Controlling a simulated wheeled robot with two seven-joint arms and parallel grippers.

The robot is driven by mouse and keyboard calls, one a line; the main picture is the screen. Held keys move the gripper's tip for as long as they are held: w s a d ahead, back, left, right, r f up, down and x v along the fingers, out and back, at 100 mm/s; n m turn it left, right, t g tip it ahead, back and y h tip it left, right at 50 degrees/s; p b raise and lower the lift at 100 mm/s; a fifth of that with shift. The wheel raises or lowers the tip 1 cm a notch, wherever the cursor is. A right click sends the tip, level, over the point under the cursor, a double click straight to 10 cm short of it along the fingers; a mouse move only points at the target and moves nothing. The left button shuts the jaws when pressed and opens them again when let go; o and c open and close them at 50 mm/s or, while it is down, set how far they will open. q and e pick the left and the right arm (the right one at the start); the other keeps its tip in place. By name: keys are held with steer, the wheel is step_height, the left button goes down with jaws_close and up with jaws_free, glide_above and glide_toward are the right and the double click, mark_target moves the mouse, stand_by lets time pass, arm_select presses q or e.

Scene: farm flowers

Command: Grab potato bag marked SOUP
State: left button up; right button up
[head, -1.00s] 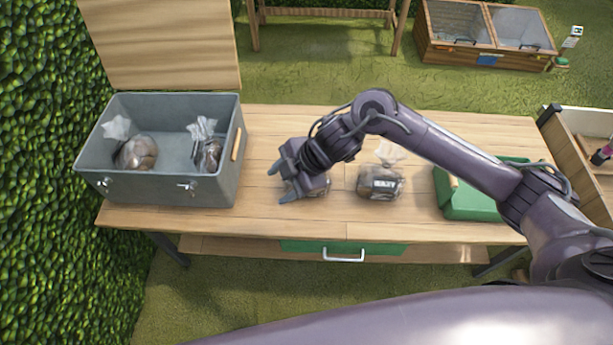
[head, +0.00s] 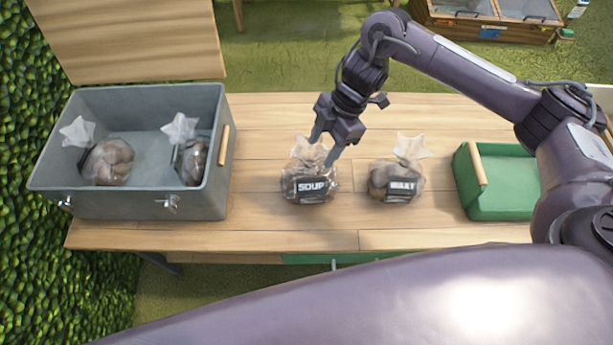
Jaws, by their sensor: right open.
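The potato bag marked SOUP (head: 306,187) stands upright on the wooden table, a clear bag with a black label and a pale gathered top. My right gripper (head: 324,150) is right above it, pointing down, with its open fingers around or just in front of the bag's gathered top; I cannot tell whether they touch it. A second potato bag (head: 396,181) with a black label, its word hard to read, stands just to the right. My left gripper is not in view.
A grey box (head: 140,203) at the left of the wooden table (head: 270,236) holds two more potato bags (head: 110,162), (head: 193,160). A green tray (head: 505,205) with a wooden handle is at the right. A hedge borders the left side.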

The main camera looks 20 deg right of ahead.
mark_target(316, 156)
steer(key=shift+w+f+b, duration=0.25)
steer(key=shift+w+f, duration=0.05)
steer(key=shift+f, duration=0.25)
steer(key=shift+w+f+b, duration=0.2)
steer(key=shift+w+f, duration=0.1)
steer(key=shift+f, duration=0.2)
steer(key=shift+b+x, duration=0.3)
steer(key=shift+x, duration=0.9)
steer(key=x, duration=0.5)
steer(key=shift+w+a+r, duration=0.1)
steer(key=shift+w+a, duration=0.2)
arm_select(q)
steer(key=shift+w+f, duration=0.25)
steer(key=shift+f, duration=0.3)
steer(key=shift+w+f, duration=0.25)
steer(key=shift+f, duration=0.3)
arm_select(e)
steer(key=shift+c, duration=0.4)
jaws_close()
steer(key=shift+w+r, duration=0.1)
steer(key=shift+r, duration=0.05)
